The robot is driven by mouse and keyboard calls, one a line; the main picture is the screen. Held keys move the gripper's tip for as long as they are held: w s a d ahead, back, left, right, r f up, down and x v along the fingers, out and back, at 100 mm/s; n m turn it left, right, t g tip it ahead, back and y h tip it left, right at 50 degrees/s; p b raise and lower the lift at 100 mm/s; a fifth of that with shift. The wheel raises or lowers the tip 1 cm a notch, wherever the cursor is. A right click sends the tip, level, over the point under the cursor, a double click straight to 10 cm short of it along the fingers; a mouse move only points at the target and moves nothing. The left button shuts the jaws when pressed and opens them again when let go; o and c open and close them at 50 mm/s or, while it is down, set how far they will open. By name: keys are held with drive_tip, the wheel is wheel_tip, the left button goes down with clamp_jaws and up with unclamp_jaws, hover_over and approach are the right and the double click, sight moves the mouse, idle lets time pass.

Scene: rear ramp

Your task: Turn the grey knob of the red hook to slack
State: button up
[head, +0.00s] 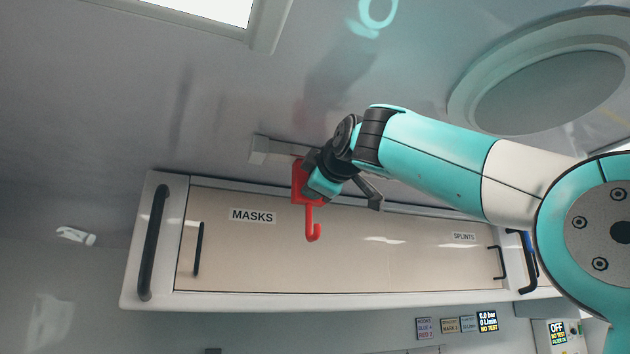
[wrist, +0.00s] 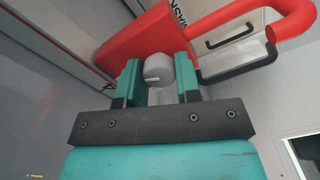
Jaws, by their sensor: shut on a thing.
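The red hook (head: 310,219) hangs from a ceiling rail in front of the wall cabinet, with its curved end pointing down. In the wrist view the red hook (wrist: 140,42) fills the top, its curved arm reaching right. The grey knob (wrist: 158,69) sticks out from the hook's body between my two teal fingers. A short light line shows on the knob. My gripper (wrist: 160,82) is shut on the knob. In the head view my gripper (head: 318,178) is at the hook's body, and the knob is hidden there.
The grey ceiling rail (head: 270,147) runs just above the hook. Behind it is a cabinet (head: 350,235) with a MASKS label (head: 254,216), a SPLINTS label (head: 464,237) and black handles (head: 153,243). Small display panels (head: 487,321) sit below at right. The space left of the hook is clear.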

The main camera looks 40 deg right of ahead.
drive_tip(key=shift+n, duration=1.3)
drive_tip(key=shift+f, duration=0.1)
drive_tip(key=o, duration=0.9)
